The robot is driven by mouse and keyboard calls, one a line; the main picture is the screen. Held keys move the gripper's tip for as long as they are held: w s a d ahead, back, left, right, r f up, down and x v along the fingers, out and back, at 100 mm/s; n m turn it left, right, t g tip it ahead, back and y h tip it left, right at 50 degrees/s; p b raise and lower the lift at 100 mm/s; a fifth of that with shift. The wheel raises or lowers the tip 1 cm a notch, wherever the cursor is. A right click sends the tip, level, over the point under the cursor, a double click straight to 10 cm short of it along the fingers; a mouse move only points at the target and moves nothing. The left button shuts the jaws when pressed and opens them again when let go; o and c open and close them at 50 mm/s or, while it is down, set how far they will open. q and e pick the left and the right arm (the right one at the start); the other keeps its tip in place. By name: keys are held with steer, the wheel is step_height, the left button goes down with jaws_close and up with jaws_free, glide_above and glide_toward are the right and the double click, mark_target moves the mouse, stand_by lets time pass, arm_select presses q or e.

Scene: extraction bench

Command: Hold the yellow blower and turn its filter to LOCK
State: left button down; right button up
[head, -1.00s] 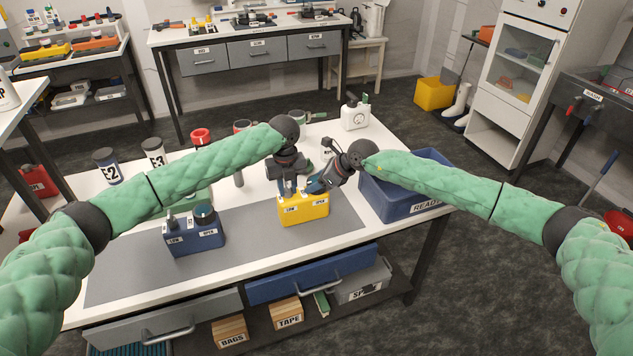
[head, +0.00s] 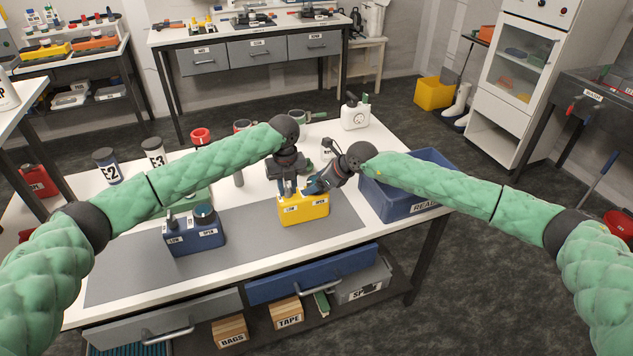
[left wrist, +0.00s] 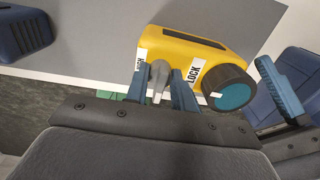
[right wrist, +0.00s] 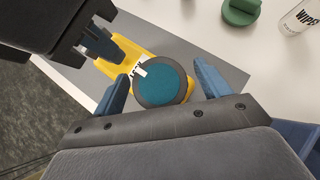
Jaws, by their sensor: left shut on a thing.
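The yellow blower (head: 305,211) stands upright on the grey mat. My left gripper (left wrist: 157,92) is shut on its small grey stem (left wrist: 158,78), beside a white label on the yellow body (left wrist: 190,47). The filter (right wrist: 160,84) is a round dark knob with a teal cap and a white mark. It also shows in the left wrist view (left wrist: 231,92), with the LOCK label (left wrist: 196,71) beside it. My right gripper (right wrist: 160,92) is open with the filter between its fingers, a small gap at each side. I cannot tell whether the mark lines up with LOCK.
A blue blower-like unit (head: 194,240) stands left on the mat (head: 130,274). A blue bin (head: 397,207) is close at the right, beneath my right arm. A white bottle (head: 355,115) and several containers stand at the back. The mat's front part is clear.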

steer(key=v, duration=1.2)
steer(key=shift+w, duration=0.1)
arm_select(q)
steer(key=c, duration=1.1)
jaws_free()
